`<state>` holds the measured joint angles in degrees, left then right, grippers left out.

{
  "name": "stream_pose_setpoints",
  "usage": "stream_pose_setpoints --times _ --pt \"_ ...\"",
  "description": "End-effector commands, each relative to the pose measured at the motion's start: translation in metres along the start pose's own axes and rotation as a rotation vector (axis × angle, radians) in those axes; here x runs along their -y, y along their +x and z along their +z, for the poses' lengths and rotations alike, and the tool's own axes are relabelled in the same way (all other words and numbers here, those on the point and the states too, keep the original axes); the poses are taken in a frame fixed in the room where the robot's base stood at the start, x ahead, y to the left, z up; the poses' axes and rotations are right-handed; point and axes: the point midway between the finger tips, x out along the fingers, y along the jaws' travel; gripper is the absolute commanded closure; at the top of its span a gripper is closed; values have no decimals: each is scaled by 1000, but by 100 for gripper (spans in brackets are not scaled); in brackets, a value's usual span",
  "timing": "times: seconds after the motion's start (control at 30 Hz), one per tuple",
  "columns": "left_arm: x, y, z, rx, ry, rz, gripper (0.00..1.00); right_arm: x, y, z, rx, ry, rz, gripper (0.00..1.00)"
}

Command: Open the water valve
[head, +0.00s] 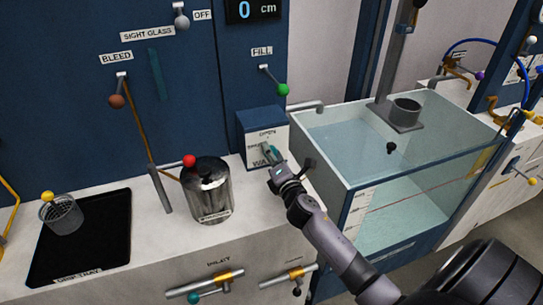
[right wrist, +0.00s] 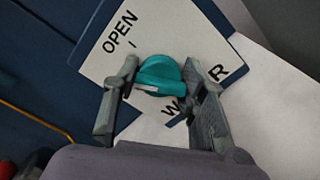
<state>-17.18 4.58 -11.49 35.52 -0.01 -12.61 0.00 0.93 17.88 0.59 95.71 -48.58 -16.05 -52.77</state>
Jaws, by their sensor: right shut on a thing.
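The water valve is a teal knob (right wrist: 160,75) on a white plate (right wrist: 110,60) that reads OPEN and, partly hidden, a word starting with W. In the head view the plate fronts a blue box (head: 260,121) at the back of the counter. A pale mark on the knob points toward the left finger in the right wrist view, not at the tick beside OPEN. My right gripper (right wrist: 161,70) has its fingers on either side of the knob and is shut on it; it also shows in the head view (head: 271,158). My left gripper is not in view.
A clear water tank (head: 345,160) stands right of the box, with a spout (head: 305,107) over its edge. A metal canister (head: 208,190) stands to the left. A black drip tray (head: 95,250) holds a beaker (head: 62,215). Bleed (head: 116,101) and fill (head: 282,90) levers are on the wall.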

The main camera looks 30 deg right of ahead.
Motion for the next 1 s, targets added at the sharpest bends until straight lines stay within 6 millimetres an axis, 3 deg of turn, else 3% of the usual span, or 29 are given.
stream_pose_setpoints --times 0.5,1.0 --pt "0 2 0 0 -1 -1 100 0 0 0 1 399 -1 89" --pt "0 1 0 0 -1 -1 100 1 0 0 1 515 -2 89"
